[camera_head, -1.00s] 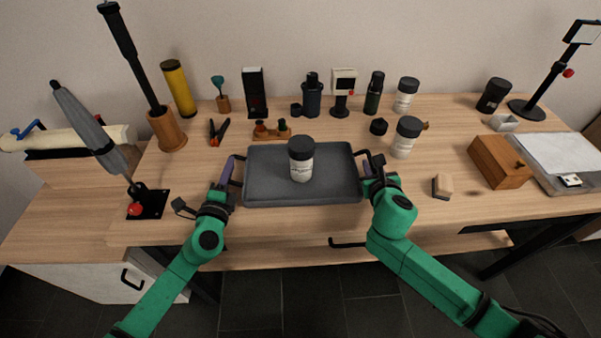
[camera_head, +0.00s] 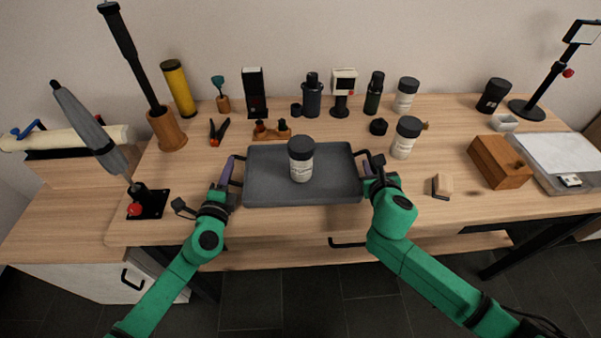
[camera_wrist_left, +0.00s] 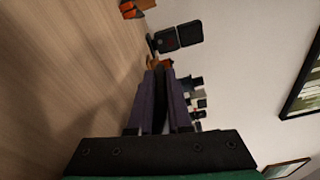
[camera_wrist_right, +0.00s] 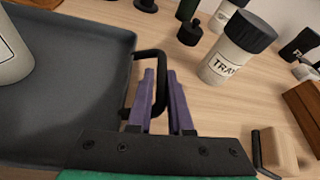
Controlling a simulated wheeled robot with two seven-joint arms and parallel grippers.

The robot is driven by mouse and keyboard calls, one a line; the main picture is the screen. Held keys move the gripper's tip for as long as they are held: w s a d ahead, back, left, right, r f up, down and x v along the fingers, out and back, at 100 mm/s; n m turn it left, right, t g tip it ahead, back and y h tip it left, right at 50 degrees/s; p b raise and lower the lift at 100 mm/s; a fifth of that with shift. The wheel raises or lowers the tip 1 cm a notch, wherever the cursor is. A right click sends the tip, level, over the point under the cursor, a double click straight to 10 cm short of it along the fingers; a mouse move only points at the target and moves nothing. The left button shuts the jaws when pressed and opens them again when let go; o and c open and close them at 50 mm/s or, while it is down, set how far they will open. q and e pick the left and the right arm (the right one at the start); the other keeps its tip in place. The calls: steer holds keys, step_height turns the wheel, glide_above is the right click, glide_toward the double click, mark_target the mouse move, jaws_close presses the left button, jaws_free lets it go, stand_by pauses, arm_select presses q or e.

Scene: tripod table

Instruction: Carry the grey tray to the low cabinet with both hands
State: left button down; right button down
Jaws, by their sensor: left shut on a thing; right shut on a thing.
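The grey tray (camera_head: 330,190) is at the front middle of the table in the head view, with a white, black-lidded jar (camera_head: 301,160) standing upright on it. The tray also shows in the right wrist view (camera_wrist_right: 75,75). My left gripper (camera_head: 231,180) is at the tray's left handle and is shut on it; in the left wrist view its fingers (camera_wrist_left: 160,90) hide most of that handle. My right gripper (camera_head: 371,172) is shut on the black right handle, which shows between its purple fingers (camera_wrist_right: 160,90) in the right wrist view. I cannot tell whether the tray touches the table.
The low cabinet (camera_head: 60,225) adjoins the table at the left, with a roll (camera_head: 75,138) at its back. A stand with a red knob (camera_head: 147,203) is at the table's left edge. Jars and tools line the back. A wooden box (camera_head: 500,162) is at the right.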

arm_select(q)
steer(key=shift+r, duration=0.15)
arm_select(e)
steer(key=shift+s+a+f, duration=0.1)
stand_by(0.3)
